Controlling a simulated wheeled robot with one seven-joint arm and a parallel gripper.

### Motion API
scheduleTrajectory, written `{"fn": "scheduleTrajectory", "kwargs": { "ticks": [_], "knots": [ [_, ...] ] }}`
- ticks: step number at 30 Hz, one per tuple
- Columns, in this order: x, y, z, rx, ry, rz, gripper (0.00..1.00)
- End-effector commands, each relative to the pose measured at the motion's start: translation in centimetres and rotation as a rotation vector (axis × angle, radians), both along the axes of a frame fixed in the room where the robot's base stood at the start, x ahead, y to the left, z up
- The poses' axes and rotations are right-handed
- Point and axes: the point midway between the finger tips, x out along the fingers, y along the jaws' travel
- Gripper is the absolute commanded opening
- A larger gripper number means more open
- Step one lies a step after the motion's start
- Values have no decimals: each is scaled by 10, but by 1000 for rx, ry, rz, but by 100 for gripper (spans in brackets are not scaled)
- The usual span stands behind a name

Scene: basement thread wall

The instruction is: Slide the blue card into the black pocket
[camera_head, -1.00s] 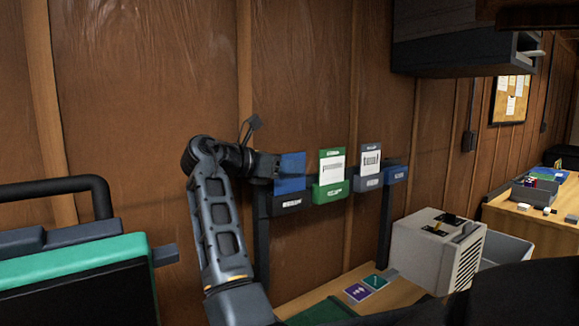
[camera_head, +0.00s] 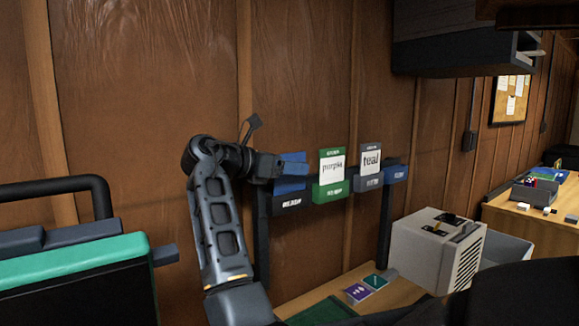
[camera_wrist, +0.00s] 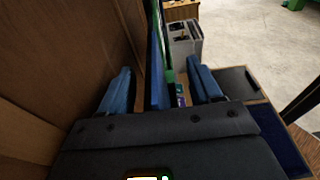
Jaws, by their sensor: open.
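The blue card (camera_head: 293,157) stands on edge at the black pocket (camera_head: 291,203), the leftmost of a row on the wall rail. Its lower part meets the pocket's opening, but my gripper partly covers it, so I cannot tell how deep it sits. My gripper (camera_head: 283,168) is at the card from the left. In the wrist view the blue card (camera_wrist: 157,68) stands between the two blue fingers of my open gripper (camera_wrist: 160,88), with a gap on each side.
A green pocket (camera_head: 331,190) holds a card reading "purple"; a grey pocket (camera_head: 369,181) holds one reading "teal". A blue pocket (camera_head: 396,174) is at the right. Purple (camera_head: 357,292) and green (camera_head: 375,281) tiles lie on the bench below, near a white machine (camera_head: 435,250).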

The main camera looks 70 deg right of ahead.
Motion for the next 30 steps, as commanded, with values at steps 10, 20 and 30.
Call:
{"fn": "scheduleTrajectory", "kwargs": {
  "ticks": [10,20,30],
  "knots": [
    [0,0,12,-1,-1,0,64],
    [0,0,27,-1,-1,0,64],
    [0,0,42,-1,-1,0,64]
  ]
}}
